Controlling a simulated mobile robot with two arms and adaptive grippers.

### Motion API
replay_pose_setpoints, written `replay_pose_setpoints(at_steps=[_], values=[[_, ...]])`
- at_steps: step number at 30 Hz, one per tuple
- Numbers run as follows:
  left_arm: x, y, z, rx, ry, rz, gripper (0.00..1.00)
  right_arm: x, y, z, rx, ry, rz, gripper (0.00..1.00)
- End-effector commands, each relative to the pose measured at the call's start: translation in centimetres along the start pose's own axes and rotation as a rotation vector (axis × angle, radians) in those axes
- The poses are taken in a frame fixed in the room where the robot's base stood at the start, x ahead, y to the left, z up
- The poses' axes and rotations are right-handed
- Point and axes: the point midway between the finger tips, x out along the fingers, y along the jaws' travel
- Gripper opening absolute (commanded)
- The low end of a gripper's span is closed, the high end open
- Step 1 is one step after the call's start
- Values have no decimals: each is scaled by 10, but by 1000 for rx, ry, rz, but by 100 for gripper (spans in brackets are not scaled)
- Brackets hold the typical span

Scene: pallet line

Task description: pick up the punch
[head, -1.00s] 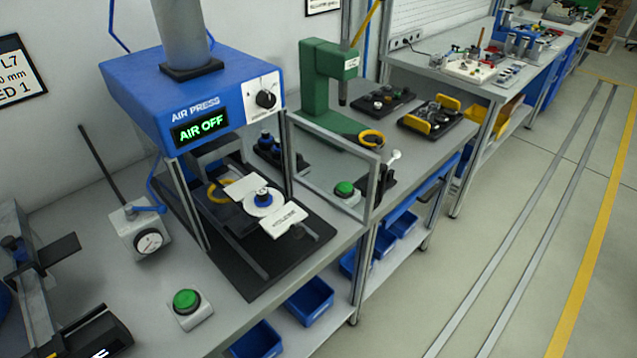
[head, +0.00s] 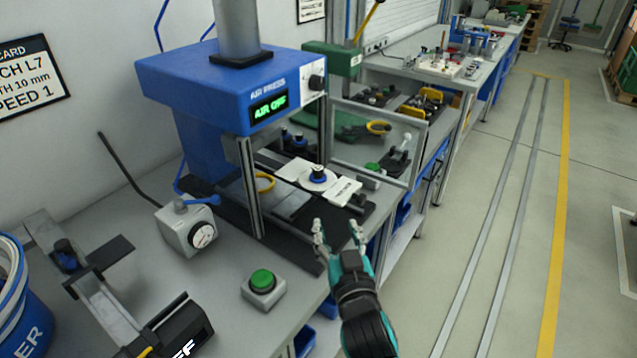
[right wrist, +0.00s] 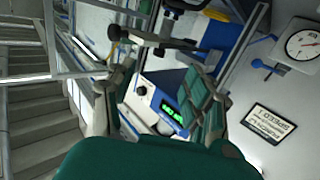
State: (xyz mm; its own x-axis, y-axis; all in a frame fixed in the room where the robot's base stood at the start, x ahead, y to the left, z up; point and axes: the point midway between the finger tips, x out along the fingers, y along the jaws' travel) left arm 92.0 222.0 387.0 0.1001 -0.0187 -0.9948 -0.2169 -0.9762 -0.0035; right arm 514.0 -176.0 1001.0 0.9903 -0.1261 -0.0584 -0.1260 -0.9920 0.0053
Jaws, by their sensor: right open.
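Similar dark pieces with blue parts (head: 298,142) stand farther back behind the press post. I cannot tell for sure which one is the punch. My right gripper (head: 338,232) is open and empty, in front of the press and nearer than the white disc, apart from it. Its two fingers also show spread in the right wrist view (right wrist: 165,88). My left gripper is not in view.
A clear framed guard (head: 378,143) stands right of the press opening. A green button box (head: 263,288) and a dial gauge (head: 190,228) sit on the bench at the left. The press display reads AIR OFF. The floor at the right is clear.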

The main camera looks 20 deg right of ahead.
Motion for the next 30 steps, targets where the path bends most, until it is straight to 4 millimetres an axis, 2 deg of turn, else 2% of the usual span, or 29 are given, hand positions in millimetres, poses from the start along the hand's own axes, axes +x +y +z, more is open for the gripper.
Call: replay_pose_setpoints(at_steps=[1,4,12,18,26,30], values=[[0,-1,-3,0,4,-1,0,3,-2,-10,5,33,-1,53],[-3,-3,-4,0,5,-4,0,13,-4,-20,6,61,-3,53],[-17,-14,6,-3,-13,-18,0,70,-4,-25,3,61,-3,53],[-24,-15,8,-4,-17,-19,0,108,-4,-25,5,58,-4,53],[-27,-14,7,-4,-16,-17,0,128,-4,-25,6,57,-3,53],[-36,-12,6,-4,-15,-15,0,146,-4,-30,4,57,-3,53]])
